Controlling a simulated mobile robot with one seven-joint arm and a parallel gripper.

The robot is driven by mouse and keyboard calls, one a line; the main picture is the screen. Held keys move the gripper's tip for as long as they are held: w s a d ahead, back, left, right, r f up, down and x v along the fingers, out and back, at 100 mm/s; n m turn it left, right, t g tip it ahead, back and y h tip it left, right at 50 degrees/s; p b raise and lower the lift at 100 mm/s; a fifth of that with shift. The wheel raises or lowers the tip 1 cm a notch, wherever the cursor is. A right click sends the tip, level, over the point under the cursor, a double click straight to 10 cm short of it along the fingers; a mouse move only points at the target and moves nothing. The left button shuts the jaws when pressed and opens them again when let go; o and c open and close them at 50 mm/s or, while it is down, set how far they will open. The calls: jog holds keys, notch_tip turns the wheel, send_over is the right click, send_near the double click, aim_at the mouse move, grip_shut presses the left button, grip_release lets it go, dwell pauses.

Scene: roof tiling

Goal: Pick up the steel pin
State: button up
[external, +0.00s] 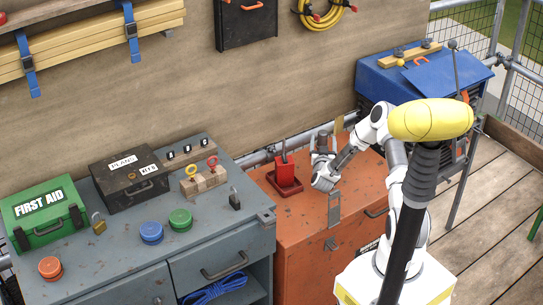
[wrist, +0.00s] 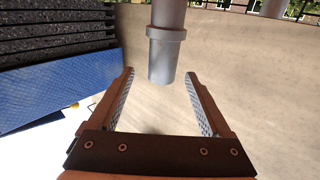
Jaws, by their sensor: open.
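What looks like the steel pin (external: 284,151) is a thin dark grey rod standing upright in a red holder (external: 285,172) on the orange cabinet, in the external view. My gripper (external: 329,136) is raised over the cabinet, to the right of the holder and apart from it. In the wrist view my gripper (wrist: 160,92) is open, with nothing between its pads. A grey stepped cylinder with a collar (wrist: 166,40) shows just beyond the fingertips, between them in the picture. I cannot tell whether it is the pin.
The orange cabinet top (external: 355,184) is mostly clear in front of my arm. A blue chest (external: 385,78) stands behind right.

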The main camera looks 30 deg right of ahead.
aim_at(325, 130)
jog(key=b+x, duration=0.1)
jog(key=x, duration=0.6)
jog(key=shift+w+a+b, duration=0.1)
jog(key=shift+a+b, duration=0.05)
jog(key=shift+b, duration=0.25)
grip_shut()
